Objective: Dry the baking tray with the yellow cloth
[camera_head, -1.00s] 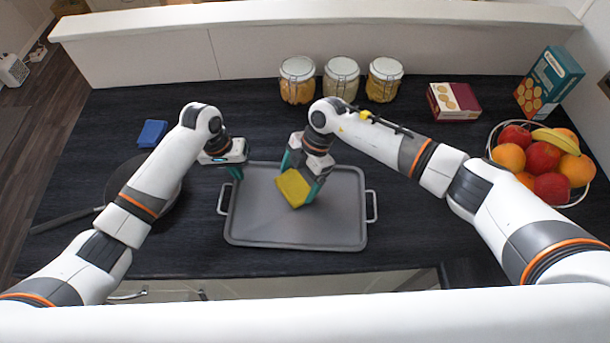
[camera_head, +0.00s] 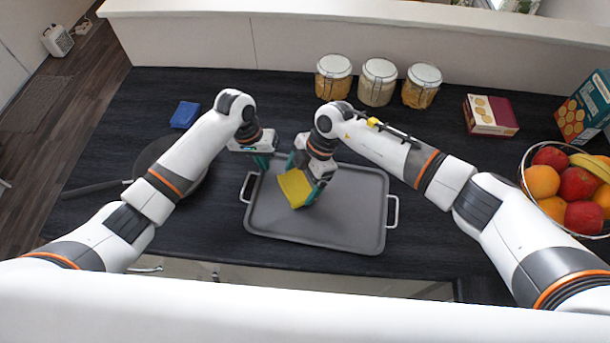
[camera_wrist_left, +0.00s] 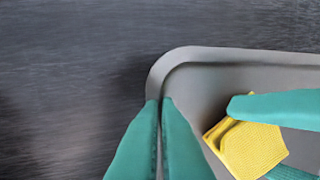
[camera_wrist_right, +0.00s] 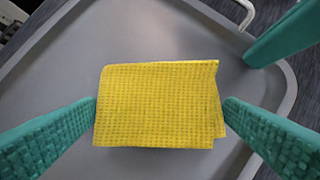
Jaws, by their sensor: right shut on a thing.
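The grey baking tray (camera_head: 345,215) lies flat on the dark worktop, with a wire handle at each short end. My right gripper (camera_head: 303,183) is over the left part of the tray, shut on the folded yellow cloth (camera_head: 295,188). The cloth (camera_wrist_right: 160,105) spans between its fingers in the right wrist view, low over the tray. I cannot tell whether it touches the tray. My left gripper (camera_head: 262,160) is at the tray's far left corner.
A dark pan (camera_head: 150,160) stands left, partly behind my left arm, with a blue sponge (camera_head: 185,114) behind it. Several lidded jars (camera_head: 378,83), a red box (camera_head: 490,115), a teal box (camera_head: 585,110) and a fruit basket (camera_head: 565,185) stand at the back and right.

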